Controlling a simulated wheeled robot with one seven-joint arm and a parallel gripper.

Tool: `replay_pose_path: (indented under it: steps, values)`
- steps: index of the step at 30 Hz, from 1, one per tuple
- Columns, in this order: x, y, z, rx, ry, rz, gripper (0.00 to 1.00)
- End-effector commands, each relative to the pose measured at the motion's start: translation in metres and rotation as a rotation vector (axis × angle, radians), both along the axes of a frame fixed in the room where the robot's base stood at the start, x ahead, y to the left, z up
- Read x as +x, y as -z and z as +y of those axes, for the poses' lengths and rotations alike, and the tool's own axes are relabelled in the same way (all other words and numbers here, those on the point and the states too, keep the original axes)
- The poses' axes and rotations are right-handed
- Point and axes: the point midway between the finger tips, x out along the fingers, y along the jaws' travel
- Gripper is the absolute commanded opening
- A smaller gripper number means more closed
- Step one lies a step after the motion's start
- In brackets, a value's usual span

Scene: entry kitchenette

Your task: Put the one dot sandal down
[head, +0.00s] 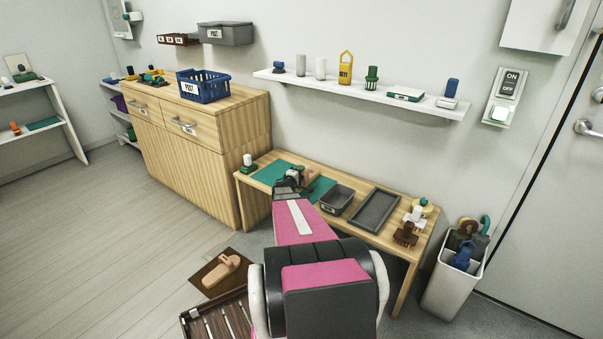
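My gripper (291,181) is over the low wooden bench, at the green mat (270,174). A tan piece (309,176), coloured like a sandal, shows just beyond and right of its fingers. The gripper and arm hide most of this piece, so I cannot see any dots, whether the fingers are closed on it, or whether it touches the mat. Another tan sandal (222,269) lies on a brown mat (208,281) on the floor, left of my arm. Its dot marking is too small to read.
The bench also holds a small grey bin (337,199), a dark tray (374,210), a brown brush (405,235) and a green-based stamp-like item (248,163). A slatted rack (217,317) lies on the floor. A white bin (452,285) stands right of the bench. Floor at left is clear.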

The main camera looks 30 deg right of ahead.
Motion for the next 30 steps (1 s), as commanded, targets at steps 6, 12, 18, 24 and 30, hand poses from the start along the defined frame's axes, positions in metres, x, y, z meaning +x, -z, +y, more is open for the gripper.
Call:
replay_pose_path:
  steps: [6, 12, 18, 24, 30]
  values:
    - [-0.021, -0.001, 0.033, 0.000, -0.002, 0.001, 0.38]
    - [-0.040, -0.002, 0.066, 0.001, -0.001, 0.000, 0.38]
    - [-0.050, -0.002, 0.084, 0.008, 0.006, -0.001, 0.38]
    - [-0.067, -0.011, 0.100, 0.099, 0.083, -0.019, 0.38]
    - [-0.099, -0.018, 0.134, 0.293, 0.217, -0.023, 0.38]
